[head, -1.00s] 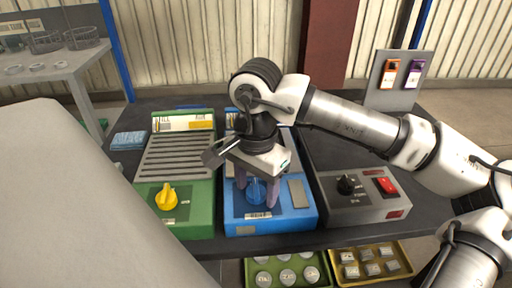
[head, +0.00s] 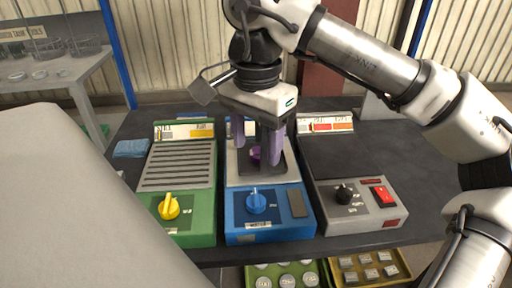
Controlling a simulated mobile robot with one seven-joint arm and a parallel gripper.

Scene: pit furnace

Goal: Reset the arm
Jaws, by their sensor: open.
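My gripper (head: 256,140) is open and points down above the back part of the blue unit (head: 240,228). Its two purple-grey fingers stand apart. A purple item (head: 255,153) on the blue unit shows between them; I cannot tell whether the fingers touch anything. The blue knob (head: 256,201) on the unit's front panel is clear of the gripper. My arm comes in from the right, bent above the table.
The green unit (head: 192,224) with its yellow knob (head: 169,206) stands to the left. The grey unit (head: 350,216) with a black knob (head: 344,193) and red switch (head: 383,195) stands to the right. Green (head: 318,270) and yellow (head: 402,260) trays of parts lie below the front edge.

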